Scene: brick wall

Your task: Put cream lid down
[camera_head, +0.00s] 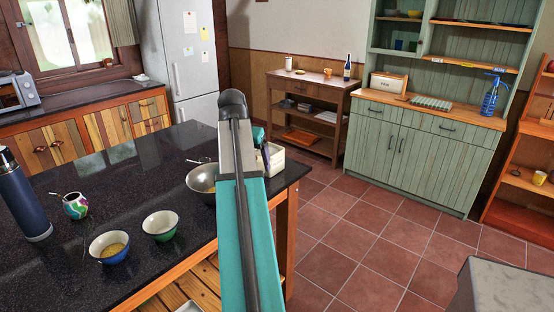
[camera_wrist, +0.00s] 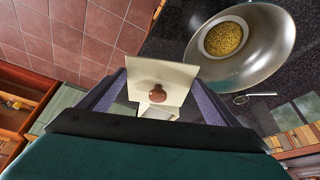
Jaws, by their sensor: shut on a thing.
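The cream lid (camera_wrist: 138,72) is a square plate with a round brown knob (camera_wrist: 157,93) in the wrist view. My gripper (camera_wrist: 158,95) is shut on it, with one finger at each side. In the head view my gripper (camera_head: 260,138) is over the right end of the dark counter, mostly hidden behind my arm. A cream boxy thing (camera_head: 273,161) shows just below it, beside the metal bowl; I cannot tell how much of this is the lid or a container under it.
The metal bowl (camera_head: 201,179) is close to the left of my gripper; the wrist view shows yellow grains (camera_wrist: 223,38) in it. Two small bowls (camera_head: 110,246) (camera_head: 160,225), a painted cup (camera_head: 76,206) and a blue flask (camera_head: 25,196) stand on the dark counter (camera_head: 120,180). Its back part is clear.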

